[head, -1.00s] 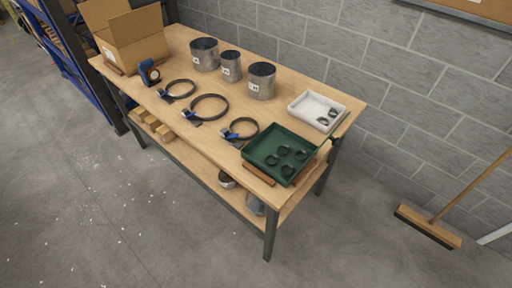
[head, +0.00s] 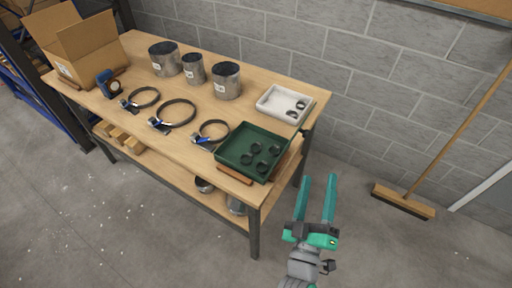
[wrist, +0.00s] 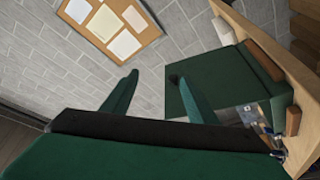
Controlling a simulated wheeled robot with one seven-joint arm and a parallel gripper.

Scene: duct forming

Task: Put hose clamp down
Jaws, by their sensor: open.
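Several small dark rings, which look like hose clamps (head: 254,147), lie in the green tray (head: 228,164) at the table's right front corner. Two more dark rings (head: 292,114) lie in the white tray (head: 270,98) behind it. My gripper (head: 319,180) is open and empty, out over the floor to the right of the table. In the wrist view, its fingers (wrist: 154,80) are spread with no clamp between them. The green tray (wrist: 225,80) shows beyond the right finger. A small dark spot by that fingertip is too unclear to name.
Three larger rings with blue parts (head: 175,113) lie along the table's front. Three metal cylinders (head: 194,70) stand behind them. A cardboard box (head: 85,55) is at the far left. A broom (head: 404,201) leans at the right. The floor in front is clear.

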